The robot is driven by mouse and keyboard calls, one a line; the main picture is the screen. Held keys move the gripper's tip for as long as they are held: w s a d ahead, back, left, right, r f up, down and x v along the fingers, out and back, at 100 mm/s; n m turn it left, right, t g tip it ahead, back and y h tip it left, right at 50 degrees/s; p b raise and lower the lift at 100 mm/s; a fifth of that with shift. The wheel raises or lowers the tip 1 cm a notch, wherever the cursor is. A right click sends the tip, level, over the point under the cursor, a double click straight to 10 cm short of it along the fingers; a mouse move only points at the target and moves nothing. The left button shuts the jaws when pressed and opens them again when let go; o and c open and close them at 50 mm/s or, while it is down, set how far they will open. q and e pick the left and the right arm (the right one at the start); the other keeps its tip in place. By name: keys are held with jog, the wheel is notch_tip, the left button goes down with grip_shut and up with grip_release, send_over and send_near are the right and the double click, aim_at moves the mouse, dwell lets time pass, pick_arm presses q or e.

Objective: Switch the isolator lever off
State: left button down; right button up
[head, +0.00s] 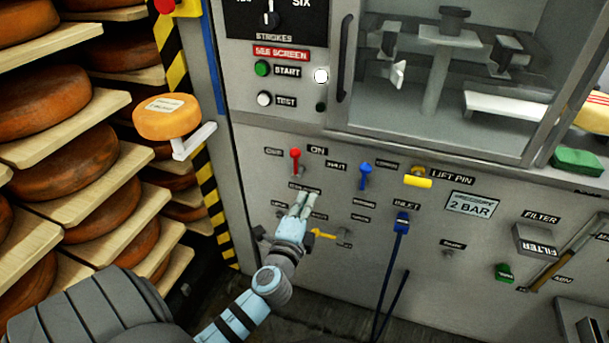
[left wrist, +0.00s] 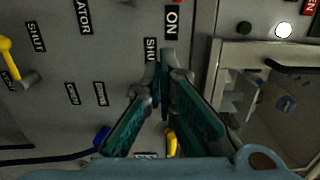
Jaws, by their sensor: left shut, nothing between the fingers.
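The red lever (head: 295,158) stands roughly upright on the grey machine panel, with an ON label (head: 317,150) to its right and a small label on its left that I cannot read. I take it for the isolator lever. In the left wrist view a sliver of red shows at the top edge, above the ON label (left wrist: 172,20). My left gripper (head: 308,194) is shut and empty, just below and slightly right of the red lever, apart from it in the picture. Its closed fingers (left wrist: 166,62) fill the middle of the left wrist view. My right gripper is not in view.
A blue lever (head: 365,172) and a yellow lift pin (head: 418,182) are to the right. A yellow lever (head: 322,234) sits just beside my left wrist. Cheese shelves (head: 40,137) stand at the left.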

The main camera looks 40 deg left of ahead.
pick_arm(q)
jog(key=shift+w, duration=0.1)
jog(key=w+a, duration=0.7)
jog(key=w, duration=0.1)
jog(key=shift+w+a+b, duration=0.35)
jog(key=shift+b, duration=0.1)
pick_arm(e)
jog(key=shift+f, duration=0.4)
pick_arm(q)
jog(key=shift+f, duration=0.1)
